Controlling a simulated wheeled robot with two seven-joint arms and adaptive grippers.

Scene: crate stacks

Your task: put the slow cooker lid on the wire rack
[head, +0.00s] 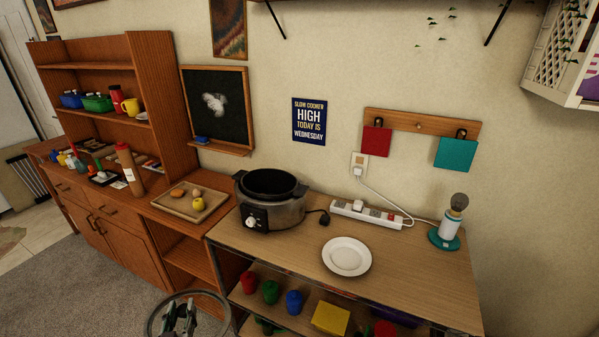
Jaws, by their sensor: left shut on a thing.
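The slow cooker lid (211,309) is a round, see-through disc with a thin rim at the bottom edge of the head view. My left gripper (184,318) is shut on it and holds it in front of the cabinets, below counter height. The lower part of the lid is cut off by the picture edge. The slow cooker (275,214) stands on the counter, dark inside and uncovered, with a white knob on its front. I cannot make out a wire rack in this view. My right gripper is not in view.
A white plate (347,256) lies on the wooden counter (420,275), with a power strip (366,214) and a lamp (446,230) behind it. A tray (190,205) with food is left of the cooker. Jars and a yellow box (331,319) fill the shelf below. The counter's right part is clear.

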